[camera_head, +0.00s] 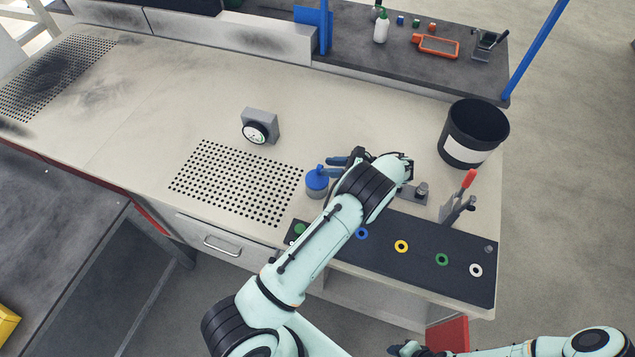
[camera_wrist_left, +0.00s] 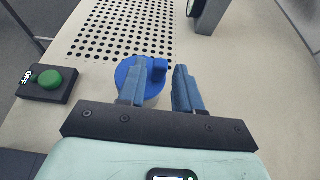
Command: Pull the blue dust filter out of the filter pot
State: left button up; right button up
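The blue dust filter (camera_head: 317,178) is a round cap with a raised tab, seated on top of the small grey filter pot (camera_head: 317,192). In the left wrist view the filter (camera_wrist_left: 132,72) shows its tab between my two blue-grey fingers, with the left finger over part of the disc. My left gripper (camera_head: 330,167) is open beside the filter, with gaps to the tab; it also shows in the left wrist view (camera_wrist_left: 162,78). Contact depth is unclear. My right gripper (camera_head: 408,348) is at the bottom edge, partly cut off, far from the pot.
A gauge (camera_head: 258,127) stands behind a perforated patch (camera_head: 235,184). A black bin (camera_head: 474,133) and a red-handled clamp (camera_head: 463,191) are to the right. A dark panel (camera_head: 420,262) with coloured rings lies in front. A green button box (camera_wrist_left: 48,82) is near the pot.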

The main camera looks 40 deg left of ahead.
aim_at(315, 171)
pick_arm(q)
jog(key=shift+a+f, duration=0.25)
jog(key=shift+a, duration=0.35)
jog(key=x, duration=0.5)
jog(key=shift+s+f, duration=0.1)
jog(key=shift+f, duration=0.05)
grip_shut()
